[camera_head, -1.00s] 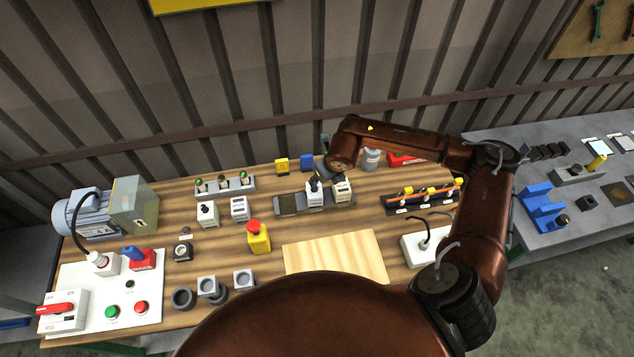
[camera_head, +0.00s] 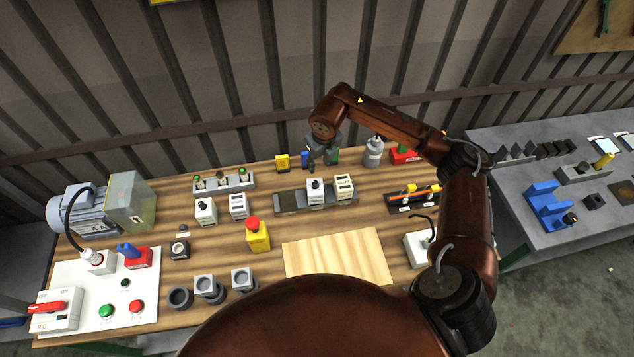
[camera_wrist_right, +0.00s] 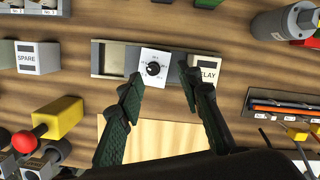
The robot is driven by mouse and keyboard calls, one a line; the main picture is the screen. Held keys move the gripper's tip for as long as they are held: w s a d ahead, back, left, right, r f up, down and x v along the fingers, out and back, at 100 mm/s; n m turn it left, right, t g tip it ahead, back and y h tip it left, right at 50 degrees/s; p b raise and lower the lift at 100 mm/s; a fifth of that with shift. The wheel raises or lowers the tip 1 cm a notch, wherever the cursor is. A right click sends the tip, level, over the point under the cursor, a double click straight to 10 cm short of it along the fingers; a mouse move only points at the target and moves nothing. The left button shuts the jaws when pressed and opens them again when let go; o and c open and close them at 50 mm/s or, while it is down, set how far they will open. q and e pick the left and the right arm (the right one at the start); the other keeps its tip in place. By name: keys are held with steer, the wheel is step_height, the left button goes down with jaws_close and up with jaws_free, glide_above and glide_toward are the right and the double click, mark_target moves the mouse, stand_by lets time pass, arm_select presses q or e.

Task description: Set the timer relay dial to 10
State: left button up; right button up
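The timer relay (camera_head: 316,196) is a white block with a black round dial, on a grey rail on the wooden table. In the right wrist view the dial (camera_wrist_right: 153,69) is seen face on, with small marks around it too small to read; its exact setting cannot be told. My right gripper (camera_head: 312,160) is above and behind the relay, apart from it. In the right wrist view its two dark green fingers (camera_wrist_right: 160,76) are spread and empty, with the dial between their tips in the picture. My left gripper is not in view.
A white RELAY block (camera_head: 344,190) stands right beside the timer relay on the rail (camera_head: 288,200). A yellow box with a red button (camera_head: 257,236) stands in front to the left. A pale wooden board (camera_head: 337,258) lies clear in front.

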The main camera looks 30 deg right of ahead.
mark_target(315, 181)
steer(key=shift+w+a+f+g+b, duration=0.4)
steer(key=shift+a+f+g+b, duration=0.15)
steer(key=shift+f, duration=0.2)
steer(key=shift+a+f+g, duration=0.1)
steer(key=shift+f+g, duration=0.1)
steer(key=shift+g, duration=0.25)
steer(key=shift+s+a, duration=0.1)
steer(key=shift+s, duration=0.1)
steer(key=shift+s+f+g, duration=0.1)
steer(key=shift+f+g, duration=0.05)
steer(key=shift+g, duration=0.15)
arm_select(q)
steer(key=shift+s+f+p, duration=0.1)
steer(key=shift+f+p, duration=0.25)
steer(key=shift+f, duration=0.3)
arm_select(e)
step_height(315, 181, down, 7)
steer(key=shift+f, duration=0.15)
steer(key=shift+c, duration=0.6)
jaws_close()
